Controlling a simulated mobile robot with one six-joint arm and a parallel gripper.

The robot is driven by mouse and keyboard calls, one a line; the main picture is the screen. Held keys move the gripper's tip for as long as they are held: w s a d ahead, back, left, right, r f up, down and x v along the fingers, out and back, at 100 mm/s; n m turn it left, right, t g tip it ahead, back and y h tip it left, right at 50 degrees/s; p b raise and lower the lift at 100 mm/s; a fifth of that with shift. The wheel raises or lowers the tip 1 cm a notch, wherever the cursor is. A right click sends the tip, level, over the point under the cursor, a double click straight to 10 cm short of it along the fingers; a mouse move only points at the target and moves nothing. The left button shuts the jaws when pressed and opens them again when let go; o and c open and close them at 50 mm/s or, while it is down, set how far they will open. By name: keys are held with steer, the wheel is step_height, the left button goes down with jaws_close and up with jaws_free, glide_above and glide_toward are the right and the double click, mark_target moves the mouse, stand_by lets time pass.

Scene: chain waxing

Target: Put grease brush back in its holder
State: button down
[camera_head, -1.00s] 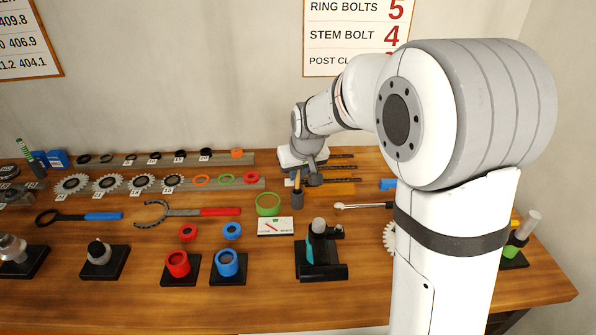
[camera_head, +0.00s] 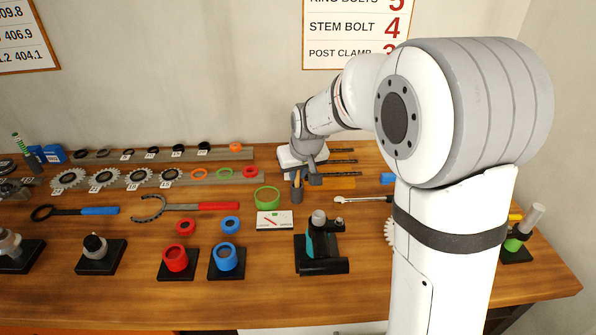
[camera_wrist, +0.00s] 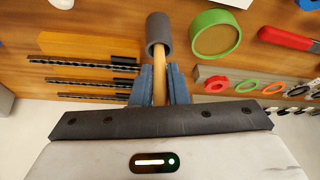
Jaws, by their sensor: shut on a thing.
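The grease brush shows as a light wooden handle (camera_wrist: 159,86); it also shows in the head view (camera_head: 297,178). My gripper (camera_wrist: 160,80) is shut on this handle, with one blue-grey finger on each side. In the head view my gripper (camera_head: 308,179) is low over the back of the bench. The holder is a dark grey cylinder (camera_wrist: 158,32), also in the head view (camera_head: 297,193). The handle runs down to the holder and its lower end is hidden there. I cannot tell how deep the brush sits.
A green ring (camera_head: 267,197) and a white card (camera_head: 274,221) are left of the holder. Dark drill-like rods (camera_wrist: 85,81) lie close beside my gripper. A silver wrench (camera_head: 362,199) is to the right. A black stand (camera_head: 321,264) is in front.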

steer(key=c, duration=1.3)
jaws_free()
steer(key=shift+c, duration=0.2)
steer(key=a+v, duration=0.1)
steer(key=v, duration=0.6)
steer(key=shift+s+d+r+b, duration=0.2)
steer(key=shift+d+r+b, duration=0.15)
steer(key=shift+d, duration=0.2)
